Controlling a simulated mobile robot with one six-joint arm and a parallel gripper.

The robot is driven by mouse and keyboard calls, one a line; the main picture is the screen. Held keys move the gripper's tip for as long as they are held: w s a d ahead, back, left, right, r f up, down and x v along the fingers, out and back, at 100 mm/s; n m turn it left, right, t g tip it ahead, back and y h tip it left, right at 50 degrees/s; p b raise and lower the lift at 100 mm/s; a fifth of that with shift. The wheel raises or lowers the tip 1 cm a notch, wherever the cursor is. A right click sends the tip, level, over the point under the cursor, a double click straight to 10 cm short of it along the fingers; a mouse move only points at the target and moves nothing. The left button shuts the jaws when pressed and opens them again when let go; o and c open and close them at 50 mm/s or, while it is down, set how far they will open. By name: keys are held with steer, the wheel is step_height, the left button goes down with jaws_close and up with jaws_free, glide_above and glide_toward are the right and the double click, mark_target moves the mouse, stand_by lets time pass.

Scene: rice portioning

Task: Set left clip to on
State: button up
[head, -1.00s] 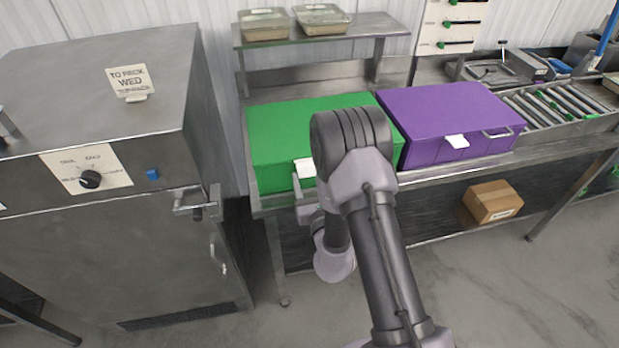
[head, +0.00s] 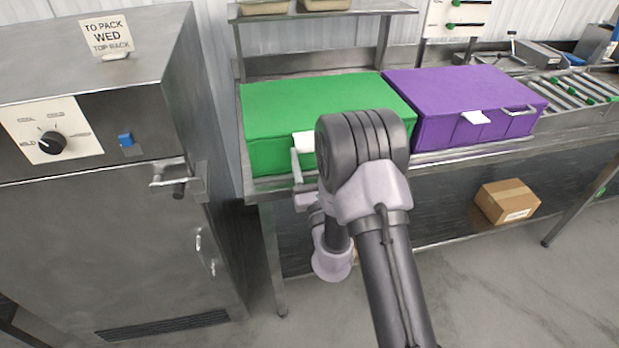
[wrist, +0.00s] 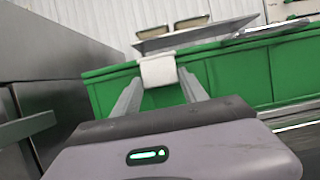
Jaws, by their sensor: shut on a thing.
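A green box (head: 270,105) stands on the metal bench, with a white tab (head: 302,143) at the top of its front face. The tab is likely the left clip. In the wrist view the white tab (wrist: 158,71) lies between the two fingertips of my gripper (wrist: 159,80), against the green box (wrist: 225,75), and the gripper is shut on it. A purple box (head: 440,85) to the right has a similar white tab (head: 476,117). In the head view my arm hides part of the green front and most of the gripper.
A steel cabinet (head: 100,240) with a dial (head: 51,143), a blue button (head: 126,139) and a door handle stands close on the left. A shelf (head: 330,12) with trays is above the bench (head: 265,196). A cardboard box (head: 506,202) sits on the lower shelf. A roller conveyor (head: 575,90) is at right.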

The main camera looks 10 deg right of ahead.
steer(key=shift+w+f+t+b, duration=0.2)
steer(key=shift+w+t+b, duration=0.15)
steer(key=shift+t+b, duration=0.4)
steer(key=o, duration=1.4)
steer(key=shift+f, duration=0.1)
